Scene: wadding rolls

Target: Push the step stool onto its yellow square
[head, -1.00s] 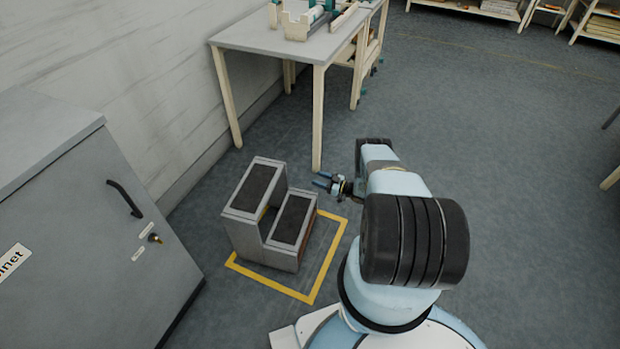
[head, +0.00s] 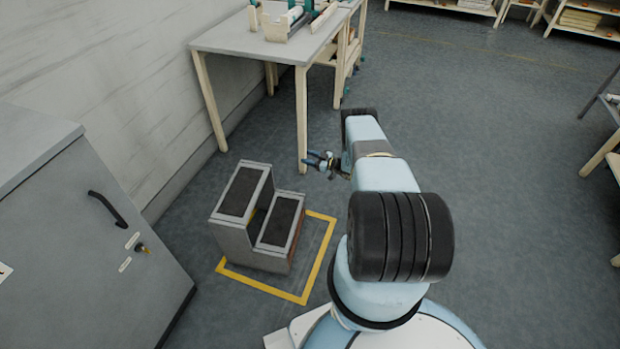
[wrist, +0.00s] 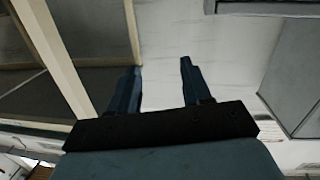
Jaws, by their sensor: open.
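The step stool (head: 232,239) is grey with two dark treads and stands upright on the floor in the head view. It covers the left and back part of the yellow square (head: 318,269), whose outline shows along the front, the right and a piece of the back. The stool's back left part appears to stand past the outline; its far edge is hidden. My gripper (head: 308,162) is above and to the right of the stool in the picture, apart from it. The gripper (wrist: 159,70) is open and empty in the wrist view, where the stool cannot be made out.
A grey cabinet (head: 75,240) stands at the left, close to the stool. A pale table (head: 250,40) with equipment on it stands behind, one leg (head: 301,120) near my gripper. A wall runs along the left. Open floor (head: 480,130) lies to the right.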

